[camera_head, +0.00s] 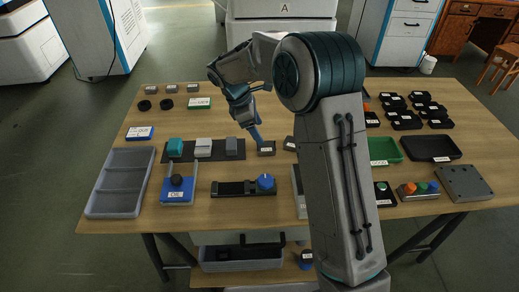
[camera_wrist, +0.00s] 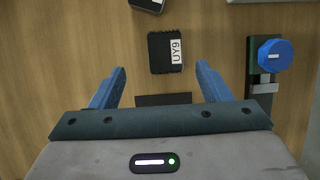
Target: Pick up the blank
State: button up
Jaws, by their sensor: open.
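A small dark block with a white label, which looks like the blank (camera_head: 266,150), lies on the wooden table right at my fingertips in the head view. In the wrist view the dark block (camera_wrist: 160,60) lies flat just beyond my fingertips, its label on the right side. My gripper (camera_head: 257,141) reaches down to it from above in the head view. In the wrist view my gripper (camera_wrist: 159,70) has its two blue fingers wide apart, with nothing held. The block sits roughly centred ahead of the gap between them.
A second dark labelled block (camera_head: 289,143) lies close to the right. A dark mat (camera_head: 176,157) with several blocks lies to the left. A fixture with a blue knob (camera_head: 265,183) stands nearer; the knob (camera_wrist: 273,54) also shows in the wrist view. A grey divided tray (camera_head: 121,181) is at left.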

aim_at(266, 146)
jog(key=shift+d+f, duration=0.2)
jog(key=shift+f, duration=0.5)
jog(key=x, duration=0.5)
jog(key=shift+s+f, duration=0.1)
jog(key=shift+s, duration=0.25)
jog(key=c, duration=1.4)
